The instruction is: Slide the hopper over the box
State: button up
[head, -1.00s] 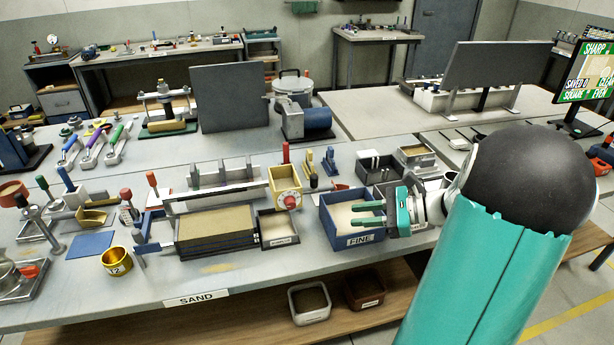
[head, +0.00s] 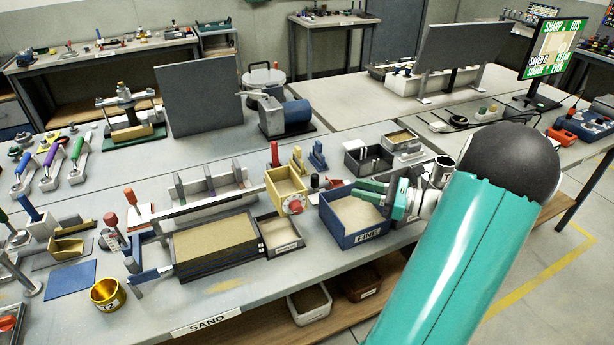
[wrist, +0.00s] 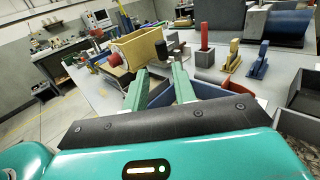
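The yellow hopper (head: 284,184), with a red dial on its front, stands at the right end of a grey rail, behind a small dark tray. It also shows in the wrist view (wrist: 142,50), ahead of my fingers. Left of it is a long dark box (head: 213,262) with sand level inside; the hopper is beside this box, not over it. My gripper (head: 366,191) is over the blue bin marked FINE (head: 362,237), to the right of the hopper and apart from it. In the wrist view its two green fingers (wrist: 158,88) are spread with nothing between them.
The small dark tray (head: 283,247) lies between the long box and the blue bin. A red-handled post (head: 275,155) and yellow and blue tools stand behind the hopper. A brass cup (head: 107,295) sits near the front edge. A dark upright panel (head: 208,98) stands farther back.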

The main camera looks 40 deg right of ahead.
aim_at(315, 186)
jog(key=x, duration=1.3)
grip_shut()
